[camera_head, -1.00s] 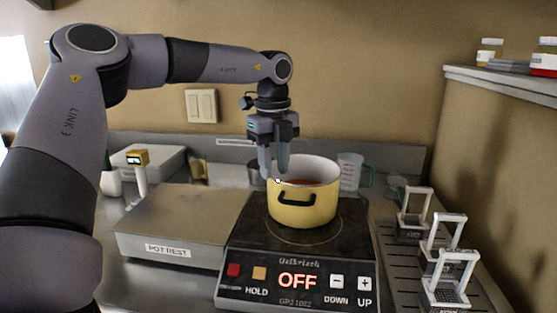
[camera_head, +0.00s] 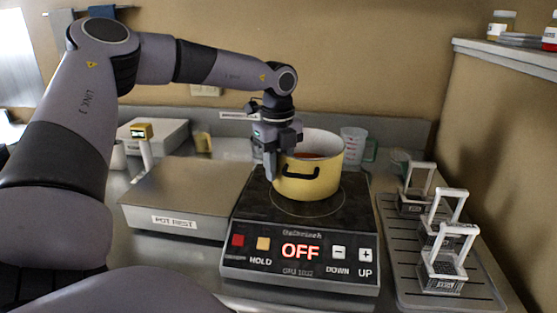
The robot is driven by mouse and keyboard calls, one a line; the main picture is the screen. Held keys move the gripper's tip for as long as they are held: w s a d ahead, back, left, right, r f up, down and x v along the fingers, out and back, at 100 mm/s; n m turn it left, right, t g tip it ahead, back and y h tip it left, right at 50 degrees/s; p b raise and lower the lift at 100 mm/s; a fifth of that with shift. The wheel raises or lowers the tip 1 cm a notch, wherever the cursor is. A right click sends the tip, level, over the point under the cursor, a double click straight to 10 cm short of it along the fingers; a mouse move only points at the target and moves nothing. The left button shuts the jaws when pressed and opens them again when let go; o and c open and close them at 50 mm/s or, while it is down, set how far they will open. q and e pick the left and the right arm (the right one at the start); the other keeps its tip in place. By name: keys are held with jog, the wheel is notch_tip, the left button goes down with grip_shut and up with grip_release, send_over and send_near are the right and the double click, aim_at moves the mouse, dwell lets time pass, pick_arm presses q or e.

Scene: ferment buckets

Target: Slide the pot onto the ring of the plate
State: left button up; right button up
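A yellow pot (camera_head: 310,180) with a black front handle and reddish contents stands upright on the black hot plate (camera_head: 245,207). The ring (camera_head: 306,216) is a thin line on the plate; its front arc shows before the pot, and the pot hides its back part. My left gripper (camera_head: 271,168) points down at the pot's left side. One finger shows against or very close to the outer wall; I cannot tell if it touches. The other finger is not clearly visible, so its opening is unclear. My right gripper is not in view.
The plate's panel (camera_head: 300,253) reads OFF. A grey pot rest (camera_head: 190,190) stands left of the plate. Several small wire baskets stand on a tray (camera_head: 405,277) at the right. A measuring jug (camera_head: 353,147) is behind the pot. A shelf (camera_head: 510,55) is at upper right.

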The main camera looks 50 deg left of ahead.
pick_arm(q)
grip_shut()
dwell(1.4)
